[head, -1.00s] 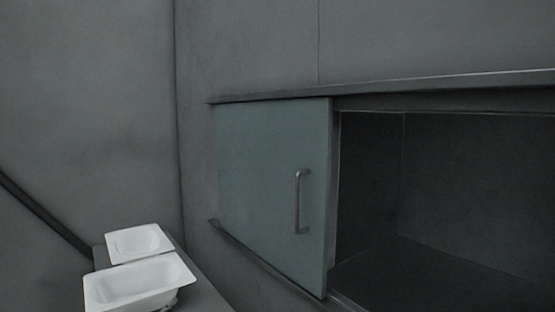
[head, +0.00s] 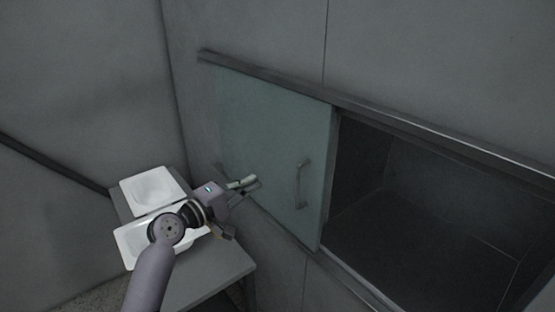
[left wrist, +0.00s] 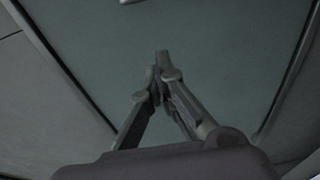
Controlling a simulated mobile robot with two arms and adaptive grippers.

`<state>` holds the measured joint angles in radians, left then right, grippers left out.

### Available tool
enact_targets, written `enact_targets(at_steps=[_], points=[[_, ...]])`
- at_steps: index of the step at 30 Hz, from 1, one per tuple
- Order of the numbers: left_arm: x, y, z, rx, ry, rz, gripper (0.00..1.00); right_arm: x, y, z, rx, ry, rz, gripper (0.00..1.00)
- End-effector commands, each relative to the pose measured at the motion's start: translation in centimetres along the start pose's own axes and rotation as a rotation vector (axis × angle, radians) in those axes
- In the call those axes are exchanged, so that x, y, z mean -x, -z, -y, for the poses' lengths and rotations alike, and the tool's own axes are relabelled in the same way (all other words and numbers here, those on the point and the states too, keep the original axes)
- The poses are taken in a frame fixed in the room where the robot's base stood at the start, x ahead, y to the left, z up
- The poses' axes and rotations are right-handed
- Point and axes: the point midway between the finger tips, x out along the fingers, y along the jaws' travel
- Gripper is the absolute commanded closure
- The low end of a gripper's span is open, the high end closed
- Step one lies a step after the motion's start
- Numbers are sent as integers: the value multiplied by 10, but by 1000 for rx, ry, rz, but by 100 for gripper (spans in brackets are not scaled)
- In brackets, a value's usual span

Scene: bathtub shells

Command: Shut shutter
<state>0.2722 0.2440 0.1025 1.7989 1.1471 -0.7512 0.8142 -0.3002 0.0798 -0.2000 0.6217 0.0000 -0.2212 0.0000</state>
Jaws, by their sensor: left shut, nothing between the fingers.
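The shutter (head: 268,140) is a grey-green sliding panel with a vertical bar handle (head: 299,184) near its right edge. It covers the left part of a wall opening; the dark recess (head: 430,205) to its right is uncovered. My left gripper (head: 254,183) is shut and empty, in front of the panel and left of the handle. In the left wrist view the shut fingers (left wrist: 163,75) point at the panel (left wrist: 215,45); only a sliver of a pale bar shows at the top edge. My right gripper is not in view.
An upper rail (head: 400,121) and a lower rail (head: 345,283) run along the opening. Two white bathtub shells, a far one (head: 153,187) and a near one (head: 131,240), sit on a grey table (head: 215,272) at the lower left, beneath my left arm.

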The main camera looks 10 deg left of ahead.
Motion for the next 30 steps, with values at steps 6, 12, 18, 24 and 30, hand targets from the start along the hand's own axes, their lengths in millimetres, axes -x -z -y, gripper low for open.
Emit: enact_targets(at_steps=[6, 12, 18, 24, 30], points=[[-26, -1, -4, 10, -4, 3, 100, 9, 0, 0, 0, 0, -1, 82], [-68, -1, -4, 9, -2, 3, 100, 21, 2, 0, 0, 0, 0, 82], [-102, -4, -3, 6, -1, 3, 100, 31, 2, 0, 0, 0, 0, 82], [-89, -30, -3, 4, -1, 2, 100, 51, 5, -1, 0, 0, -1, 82], [-86, -38, -1, 2, -1, 1, 100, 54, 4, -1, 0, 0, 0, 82]])
